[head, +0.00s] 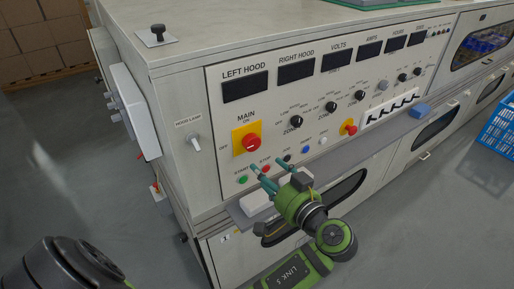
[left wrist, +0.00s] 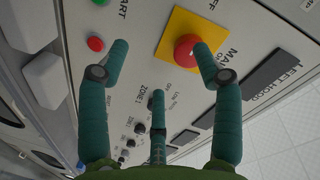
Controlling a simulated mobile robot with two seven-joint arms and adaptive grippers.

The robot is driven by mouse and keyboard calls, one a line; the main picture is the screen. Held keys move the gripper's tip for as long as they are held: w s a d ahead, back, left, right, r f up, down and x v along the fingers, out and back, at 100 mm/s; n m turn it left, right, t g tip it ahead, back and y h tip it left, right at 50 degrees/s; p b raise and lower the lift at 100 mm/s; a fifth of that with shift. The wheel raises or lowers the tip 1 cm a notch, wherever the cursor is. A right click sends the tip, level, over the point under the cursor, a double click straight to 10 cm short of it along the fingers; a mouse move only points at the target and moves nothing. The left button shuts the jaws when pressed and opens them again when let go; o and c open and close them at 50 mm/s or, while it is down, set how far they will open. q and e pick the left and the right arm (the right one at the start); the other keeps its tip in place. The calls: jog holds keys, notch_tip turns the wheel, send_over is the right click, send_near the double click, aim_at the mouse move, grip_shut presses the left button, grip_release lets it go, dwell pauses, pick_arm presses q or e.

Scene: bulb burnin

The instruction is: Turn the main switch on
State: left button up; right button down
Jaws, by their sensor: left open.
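The main switch (head: 251,142) is a red rotary knob on a yellow plate, at the left of the control panel, with "MAIN" and "ON" above it and "OFF" to its left. Which mark the knob points to is too small to tell. In the left wrist view, the red knob (left wrist: 186,48) shows near the top, partly behind one finger. My left gripper (head: 267,168) is open, its teal fingers pointing at the panel just below the switch. The fingers are spread and empty in the wrist view (left wrist: 160,55); whether one touches the knob cannot be told. My right gripper is not in view.
Green (head: 243,180) and red (head: 266,169) buttons sit below the switch, close to my fingers. A hood lamp switch (head: 194,143) is to the left. A red knob on yellow (head: 348,127) is farther right. A ledge (head: 235,212) runs below the panel.

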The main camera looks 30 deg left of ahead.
aim_at(254, 145)
pick_arm(q)
jog(key=shift+n+y, duration=0.5)
jog(key=shift+y, duration=0.2)
jog(key=w+a+r, duration=0.1)
jog(key=a+r+p, duration=0.1)
jog(key=a, duration=0.1)
jog(key=w+a+r, duration=0.1)
jog(key=shift+w+a+r+p, duration=0.25)
jog(key=shift+w+r+p, duration=0.05)
jog(key=shift+r, duration=0.05)
jog(key=shift+w+a+f, duration=0.1)
jog(key=shift+w+a, duration=0.15)
jog(key=shift+a, duration=0.35)
jog(key=c, duration=1.2)
